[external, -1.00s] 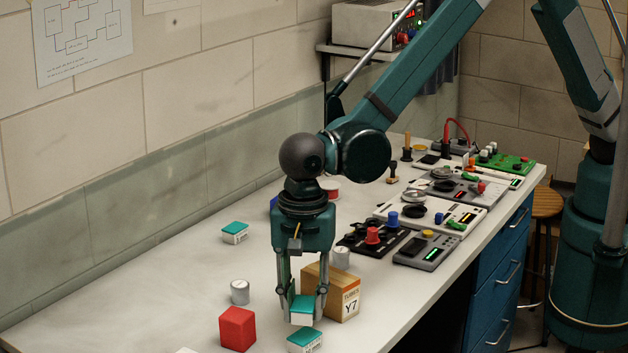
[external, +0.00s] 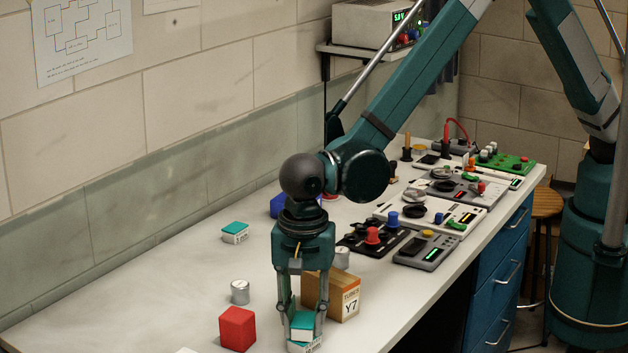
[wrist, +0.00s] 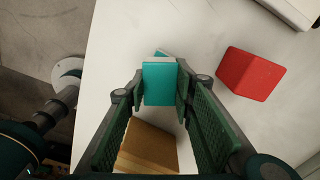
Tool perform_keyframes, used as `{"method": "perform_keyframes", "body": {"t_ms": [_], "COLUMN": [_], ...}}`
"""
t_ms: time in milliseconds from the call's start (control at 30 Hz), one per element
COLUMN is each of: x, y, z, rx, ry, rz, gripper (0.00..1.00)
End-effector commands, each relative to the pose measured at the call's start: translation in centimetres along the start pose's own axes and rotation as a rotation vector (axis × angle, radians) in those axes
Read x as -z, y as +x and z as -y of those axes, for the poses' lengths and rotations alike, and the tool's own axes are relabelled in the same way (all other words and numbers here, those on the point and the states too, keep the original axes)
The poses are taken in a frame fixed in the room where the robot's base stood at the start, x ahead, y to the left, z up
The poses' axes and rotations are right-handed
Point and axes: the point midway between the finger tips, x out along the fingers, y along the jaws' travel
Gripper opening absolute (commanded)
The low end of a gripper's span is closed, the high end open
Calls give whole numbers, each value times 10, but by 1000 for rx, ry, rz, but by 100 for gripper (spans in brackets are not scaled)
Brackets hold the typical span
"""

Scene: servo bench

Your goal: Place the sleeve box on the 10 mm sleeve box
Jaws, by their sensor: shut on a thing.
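My gripper (external: 304,335) points down and is shut on a teal-topped white sleeve box (external: 303,323), its fingers on two opposite sides. The held box also shows in the wrist view (wrist: 159,84). A second teal-topped sleeve box (external: 305,346) is right below it, mostly covered by the held box and fingers. Only a sliver of this lower box (wrist: 161,53) shows past the held one in the wrist view. I cannot tell whether the two boxes touch. A third teal-topped box (external: 235,232) stands apart near the wall. The labels are too small to read.
A cardboard box marked Y7 (external: 343,297) stands close behind my gripper. A red block (external: 237,329) is to the left, with a silver can (external: 240,292) behind it. Electronic panels (external: 426,250) fill the bench's far right. The left bench is mostly clear.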

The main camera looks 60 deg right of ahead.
Motion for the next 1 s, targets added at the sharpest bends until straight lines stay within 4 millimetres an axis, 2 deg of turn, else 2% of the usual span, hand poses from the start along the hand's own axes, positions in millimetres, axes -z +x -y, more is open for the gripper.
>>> {"method": "perform_keyframes", "body": {"t_ms": [167,200,300,767,1000], "x": [0,0,0,0,0], "y": [4,3,3,0,-17], "z": [0,0,0,0,0], "rx": [0,0,0,0,0], "ry": [0,0,0,0,0], "rz": [0,0,0,0,0], "gripper": [13,31,40,40,40]}}
